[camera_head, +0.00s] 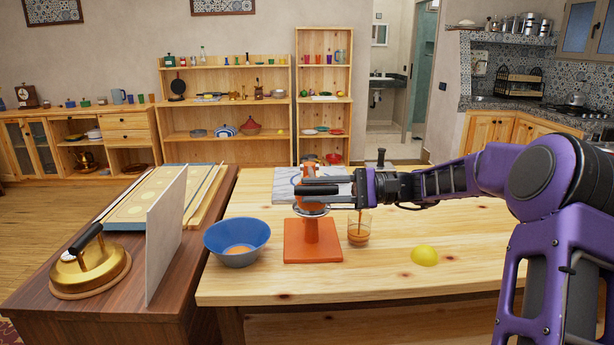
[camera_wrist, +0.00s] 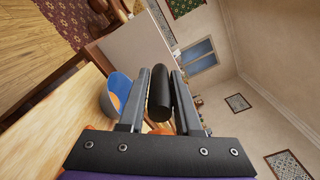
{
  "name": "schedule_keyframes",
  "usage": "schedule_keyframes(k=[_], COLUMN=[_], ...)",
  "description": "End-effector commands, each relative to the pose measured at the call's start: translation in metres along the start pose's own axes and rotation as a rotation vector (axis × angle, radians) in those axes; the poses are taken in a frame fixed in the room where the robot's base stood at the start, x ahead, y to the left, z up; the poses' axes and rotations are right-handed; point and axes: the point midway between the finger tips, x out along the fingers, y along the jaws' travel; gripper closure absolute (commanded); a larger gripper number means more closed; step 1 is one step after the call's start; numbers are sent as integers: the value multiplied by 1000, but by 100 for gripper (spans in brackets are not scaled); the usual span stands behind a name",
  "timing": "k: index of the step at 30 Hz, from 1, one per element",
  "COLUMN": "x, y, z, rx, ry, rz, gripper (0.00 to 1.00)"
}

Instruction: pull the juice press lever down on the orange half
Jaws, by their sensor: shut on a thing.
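The orange juice press (camera_head: 312,242) stands on the light wooden table, its square base flat on the top. My gripper (camera_head: 318,186) is level with the press's upper part and hides much of it. In the wrist view the black lever handle (camera_wrist: 160,96) lies between my two fingers, and my gripper is shut on it. A clear glass (camera_head: 359,232) stands right of the base with brown-orange juice in it, and a thin stream falls into it. The orange half in the press cannot be made out behind my gripper.
A blue bowl (camera_head: 236,256) with an orange piece stands left of the press. A yellow half-round fruit (camera_head: 425,256) lies at right. A white upright panel (camera_head: 165,236) stands on the dark table at left. The light table's front right is clear.

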Motion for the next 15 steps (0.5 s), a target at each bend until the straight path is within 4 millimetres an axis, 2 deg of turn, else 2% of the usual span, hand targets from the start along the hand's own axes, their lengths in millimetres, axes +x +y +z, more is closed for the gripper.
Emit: schedule_keyframes(k=[6, 15], x=[-7, -10], y=[22, 34], z=[-17, -28], rx=[8, 8], ry=[-1, 3], rz=[1, 1], gripper=[100, 100])
